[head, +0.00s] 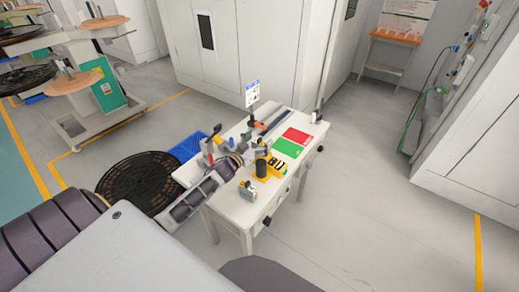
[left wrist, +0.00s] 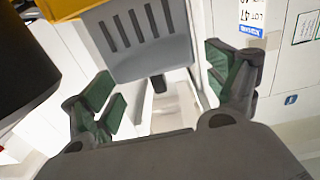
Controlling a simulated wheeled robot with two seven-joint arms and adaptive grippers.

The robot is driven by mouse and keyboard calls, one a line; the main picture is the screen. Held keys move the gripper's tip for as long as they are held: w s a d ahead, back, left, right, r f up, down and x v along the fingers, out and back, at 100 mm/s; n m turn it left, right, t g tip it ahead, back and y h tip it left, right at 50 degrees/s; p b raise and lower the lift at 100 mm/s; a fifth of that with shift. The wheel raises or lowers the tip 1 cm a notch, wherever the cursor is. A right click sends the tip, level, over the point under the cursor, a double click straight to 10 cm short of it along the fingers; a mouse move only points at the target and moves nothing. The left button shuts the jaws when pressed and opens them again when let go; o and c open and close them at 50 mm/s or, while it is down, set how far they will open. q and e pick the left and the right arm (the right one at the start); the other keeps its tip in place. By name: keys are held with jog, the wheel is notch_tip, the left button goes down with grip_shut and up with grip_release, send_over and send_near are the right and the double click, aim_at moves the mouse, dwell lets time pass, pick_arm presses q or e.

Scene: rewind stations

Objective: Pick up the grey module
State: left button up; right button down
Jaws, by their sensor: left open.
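A grey module (left wrist: 140,45) with a row of dark slots fills the top middle of the left wrist view. In the head view it appears as a small grey shape (head: 264,144) on the white table, partly hidden. In the head view my left gripper (head: 242,149) is over the table's left part, beside the module. My right gripper is not in view.
The white table (head: 235,208) holds a black cylinder (head: 261,168), a yellow-black block (head: 278,166), a small grey-yellow device (head: 247,190), a green and red panel (head: 287,147) and a sign (head: 252,94). A blue crate (head: 187,148) and black reel (head: 135,183) are at left. Floor at right is clear.

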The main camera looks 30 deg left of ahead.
pick_arm(q)
jog(key=shift+w, duration=0.25)
dwell(0.3)
jog(key=c, duration=1.7)
jog(key=shift+o, duration=0.2)
jog(key=shift+r, duration=5)
